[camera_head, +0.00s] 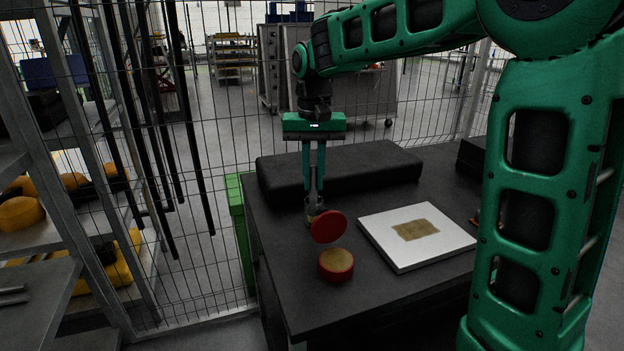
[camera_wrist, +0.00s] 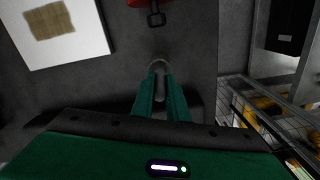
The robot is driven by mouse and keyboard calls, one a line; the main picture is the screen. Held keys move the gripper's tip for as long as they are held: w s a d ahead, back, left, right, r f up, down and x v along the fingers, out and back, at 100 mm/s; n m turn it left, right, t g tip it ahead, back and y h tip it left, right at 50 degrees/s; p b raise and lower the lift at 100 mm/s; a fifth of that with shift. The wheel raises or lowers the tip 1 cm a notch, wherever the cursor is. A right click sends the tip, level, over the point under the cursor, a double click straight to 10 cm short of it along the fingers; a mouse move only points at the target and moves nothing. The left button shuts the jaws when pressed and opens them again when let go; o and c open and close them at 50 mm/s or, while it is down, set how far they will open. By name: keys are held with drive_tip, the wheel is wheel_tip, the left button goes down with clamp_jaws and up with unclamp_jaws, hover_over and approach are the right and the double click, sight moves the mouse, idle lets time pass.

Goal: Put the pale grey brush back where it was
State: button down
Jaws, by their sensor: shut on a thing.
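My gripper (camera_head: 313,190) points straight down over the left part of the dark bench and is shut on the pale grey brush (camera_head: 313,178). The brush hangs upright between the fingers, its lower end just behind a red lid. I cannot tell whether that end touches the bench. In the wrist view the grey rounded end of the brush (camera_wrist: 159,66) shows between my fingertips (camera_wrist: 160,78); the rest is hidden. Where the brush was before is not clear from these frames.
A red tin (camera_head: 337,268) with tan contents stands in front, its red lid (camera_head: 328,227) tilted up behind it. A white panel (camera_head: 386,248) with a brown patch lies to the right. A black padded block (camera_head: 345,170) lies behind. Wire fencing (camera_head: 215,200) stands beyond the bench.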

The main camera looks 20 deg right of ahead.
drive_tip(key=shift+f, duration=0.25)
drive_tip(key=c, duration=1.7)
unclamp_jaws()
drive_tip(key=shift+c, duration=0.2)
wheel_tip(320, 180, up, 12)
drive_tip(key=shift+r, duration=0.15)
drive_tip(key=s+d+f+m, duration=0.1)
drive_tip(key=s+d+f, duration=0.4)
drive_tip(key=s+d, duration=0.25)
drive_tip(key=s+d+f+m, duration=0.1)
drive_tip(key=s+d+f, duration=0.4)
drive_tip(key=s+d, duration=0.3)
drive_tip(key=s+d+f, duration=0.2)
drive_tip(key=s+f, duration=0.9)
drive_tip(key=s, duration=0.5)
drive_tip(key=shift+m, duration=0.4)
drive_tip(key=shift+r, duration=0.1)
